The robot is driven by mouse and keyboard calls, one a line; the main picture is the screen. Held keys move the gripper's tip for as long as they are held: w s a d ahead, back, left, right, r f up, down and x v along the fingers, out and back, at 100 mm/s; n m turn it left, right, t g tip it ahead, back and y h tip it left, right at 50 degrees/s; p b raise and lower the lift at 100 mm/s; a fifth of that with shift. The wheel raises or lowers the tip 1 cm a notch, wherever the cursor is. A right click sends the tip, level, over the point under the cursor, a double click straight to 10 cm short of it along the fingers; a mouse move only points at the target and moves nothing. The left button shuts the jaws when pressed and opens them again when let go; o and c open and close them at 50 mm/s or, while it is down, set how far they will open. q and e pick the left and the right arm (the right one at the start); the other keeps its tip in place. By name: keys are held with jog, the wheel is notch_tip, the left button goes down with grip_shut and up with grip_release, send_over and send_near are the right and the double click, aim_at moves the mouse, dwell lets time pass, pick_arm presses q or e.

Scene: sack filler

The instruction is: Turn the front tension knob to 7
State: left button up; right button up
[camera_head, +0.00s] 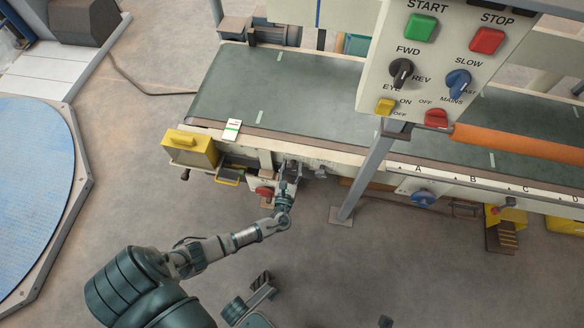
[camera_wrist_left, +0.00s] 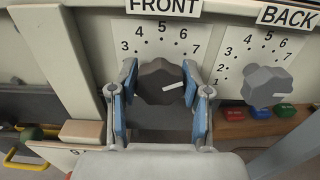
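The front tension knob (camera_wrist_left: 155,80) is a dark lobed knob below the FRONT label in the left wrist view. Its white mark lies on its right part and points right and slightly up, towards or just below the 7. My left gripper (camera_wrist_left: 160,92) has one blue-padded finger on each side of it, the tips close to its edges. Whether they touch is unclear. In the head view my left gripper (camera_head: 291,168) reaches the machine's near side, and the knob is too small to make out. My right gripper is not identifiable.
The grey back knob (camera_wrist_left: 266,84) stands close to the right, below the BACK label. Red, blue and green pieces (camera_wrist_left: 260,112) lie beneath it. A yellow box (camera_head: 190,148) and a red knob (camera_head: 264,191) are left of my gripper. A post (camera_head: 362,178) stands to its right.

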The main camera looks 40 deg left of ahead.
pick_arm(q)
jog(key=shift+f+n, duration=0.1)
jog(key=shift+n, duration=0.2)
jog(key=o, duration=1.2)
jog(key=shift+s+d, duration=0.15)
jog(key=shift+s, duration=0.15)
jog(key=v, duration=1.1)
jog(key=shift+s, duration=0.15)
